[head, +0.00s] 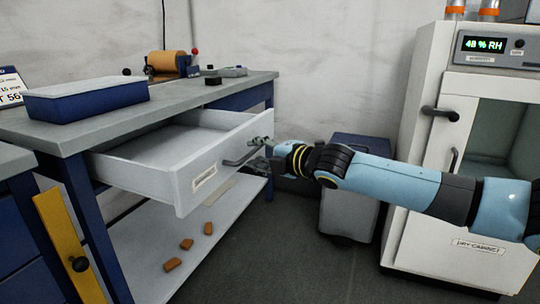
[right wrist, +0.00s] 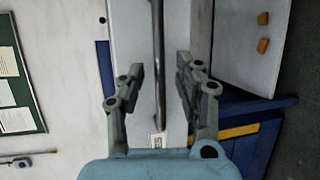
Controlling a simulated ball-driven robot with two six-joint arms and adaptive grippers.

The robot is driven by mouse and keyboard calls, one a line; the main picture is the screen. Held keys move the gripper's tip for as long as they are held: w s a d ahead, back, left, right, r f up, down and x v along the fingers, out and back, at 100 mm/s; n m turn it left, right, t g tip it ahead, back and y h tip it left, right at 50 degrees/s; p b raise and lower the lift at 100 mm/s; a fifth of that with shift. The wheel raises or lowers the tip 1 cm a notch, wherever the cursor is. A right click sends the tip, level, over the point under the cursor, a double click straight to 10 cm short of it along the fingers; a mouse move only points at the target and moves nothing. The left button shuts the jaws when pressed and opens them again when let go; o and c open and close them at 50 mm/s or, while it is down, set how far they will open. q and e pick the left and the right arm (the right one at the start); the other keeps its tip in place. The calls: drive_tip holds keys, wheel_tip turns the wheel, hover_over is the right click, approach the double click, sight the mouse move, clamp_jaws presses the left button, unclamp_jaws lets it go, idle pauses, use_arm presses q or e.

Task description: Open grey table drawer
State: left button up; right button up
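The light grey drawer (head: 190,188) of the grey-topped table (head: 185,105) stands pulled well out, and its inside shows empty. Its dark bar handle (head: 233,162) is on the front face, beside a small label. My right gripper (head: 260,155) is at the handle's right end. In the right wrist view, the handle (right wrist: 157,45) runs between the two fingers of my right gripper (right wrist: 160,75), which are apart with a gap on both sides of the bar. My left gripper is not in view.
A blue box (head: 88,100) and a copper-coloured roll (head: 168,61) are on the tabletop. Several orange-brown pieces (head: 186,244) lie on the lower shelf. A dry cabinet (head: 425,85) stands at the right, with a grey bin (head: 347,210) beside it. Floor before the drawer is clear.

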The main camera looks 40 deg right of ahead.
drive_tip(key=s, duration=0.2)
drive_tip(key=s+r, duration=0.1)
drive_tip(key=s, duration=0.2)
idle(0.8)
drive_tip(key=s+f+m+g+h+p, duration=0.1)
drive_tip(key=s+f+m+g+p, duration=0.15)
drive_tip(key=s+f, duration=0.55)
drive_tip(key=s+d+f+m+g+h+p, duration=0.15)
drive_tip(key=s+f+m, duration=0.25)
drive_tip(key=f, duration=0.7)
drive_tip(key=s+f+m+g+h+p, duration=0.1)
drive_tip(key=s+f+m+g, duration=0.25)
drive_tip(key=s+f, duration=0.45)
drive_tip(key=s+a+f+m+g+y, duration=0.1)
drive_tip(key=s+a+f, duration=0.4)
drive_tip(key=s, duration=0.5)
drive_tip(key=s+a+f+m+g+p, duration=0.1)
drive_tip(key=s+a+f+m+g, duration=0.3)
drive_tip(key=s+f, duration=0.3)
drive_tip(key=s+a+f+m+g+y, duration=0.1)
drive_tip(key=s+a+f+m+g, duration=0.2)
drive_tip(key=s, duration=1.1)
drive_tip(key=a+f, duration=0.3)
drive_tip(key=shift+a+f+y+p, duration=0.2)
drive_tip(key=shift+y+p, duration=0.15)
drive_tip(key=shift+p, duration=0.05)
